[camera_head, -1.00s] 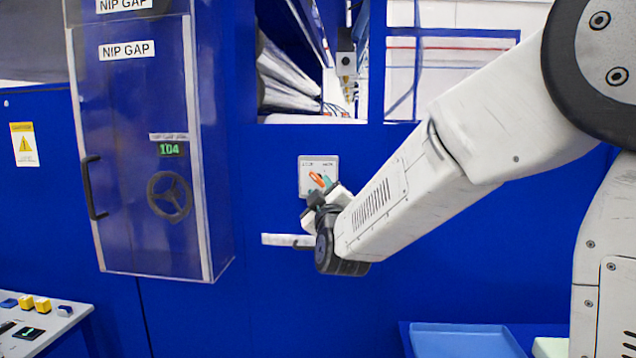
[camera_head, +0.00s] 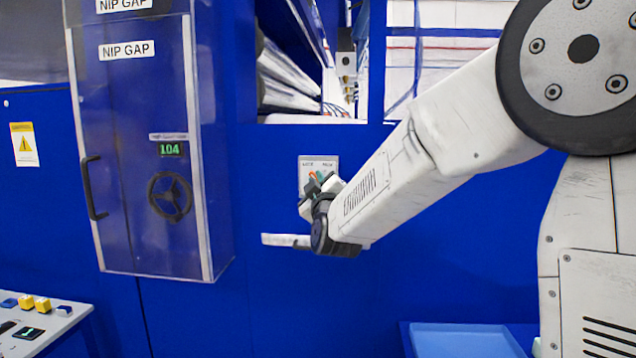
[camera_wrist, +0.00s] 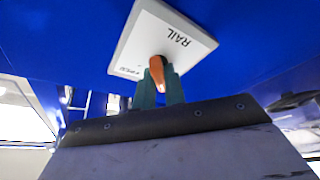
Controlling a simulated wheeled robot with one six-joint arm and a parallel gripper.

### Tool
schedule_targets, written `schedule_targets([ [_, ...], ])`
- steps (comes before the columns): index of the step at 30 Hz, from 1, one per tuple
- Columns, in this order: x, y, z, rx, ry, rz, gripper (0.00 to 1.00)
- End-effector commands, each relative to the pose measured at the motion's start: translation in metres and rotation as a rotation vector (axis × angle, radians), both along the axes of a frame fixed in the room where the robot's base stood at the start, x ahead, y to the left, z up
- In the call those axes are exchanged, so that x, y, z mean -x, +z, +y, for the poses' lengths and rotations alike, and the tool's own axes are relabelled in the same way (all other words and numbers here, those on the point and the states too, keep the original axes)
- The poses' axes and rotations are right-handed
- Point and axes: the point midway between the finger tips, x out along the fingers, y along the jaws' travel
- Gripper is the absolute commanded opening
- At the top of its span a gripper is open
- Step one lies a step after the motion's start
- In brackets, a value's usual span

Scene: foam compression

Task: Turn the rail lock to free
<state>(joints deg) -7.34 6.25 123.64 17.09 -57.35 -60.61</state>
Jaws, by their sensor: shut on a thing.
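The rail lock is a small white plate (camera_head: 330,162) on the blue machine front, with an orange handle (camera_head: 312,175) on it. In the wrist view the plate (camera_wrist: 160,42) reads "RAIL" and the orange handle (camera_wrist: 157,72) stands out from it. My gripper (camera_head: 318,184) is at the plate. In the wrist view its two green fingertips (camera_wrist: 160,92) are shut on the orange handle, one on each side. The plate's lower part and most of the handle are hidden behind my gripper in the head view.
A clear guard door labelled "NIP GAP" (camera_head: 127,50) with a black handle and handwheel (camera_head: 170,196) stands at left. A white label strip (camera_head: 283,240) is just below my gripper. A blue tray (camera_head: 465,342) lies at lower right, and a button console (camera_head: 35,320) at lower left.

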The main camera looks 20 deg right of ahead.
Motion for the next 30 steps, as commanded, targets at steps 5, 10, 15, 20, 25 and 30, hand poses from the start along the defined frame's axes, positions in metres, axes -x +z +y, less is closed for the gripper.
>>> schedule_targets([
  [5, 0.0, -0.0006, 0.0006, -0.031, 0.001, -0.014, 0.0],
  [10, -0.0004, -0.0015, 0.0012, -0.111, 0.001, -0.048, 0.0],
  [15, -0.0005, -0.0013, 0.0016, -0.236, 0.0, -0.104, 0.0],
  [20, -0.0008, -0.0016, 0.0023, -0.373, 0.001, -0.165, 0.0],
  [25, -0.001, -0.0022, 0.0031, -0.523, 0.001, -0.23, 0.0],
  [30, -0.0011, -0.0014, 0.0034, -0.67, 0.001, -0.296, 0.0],
])
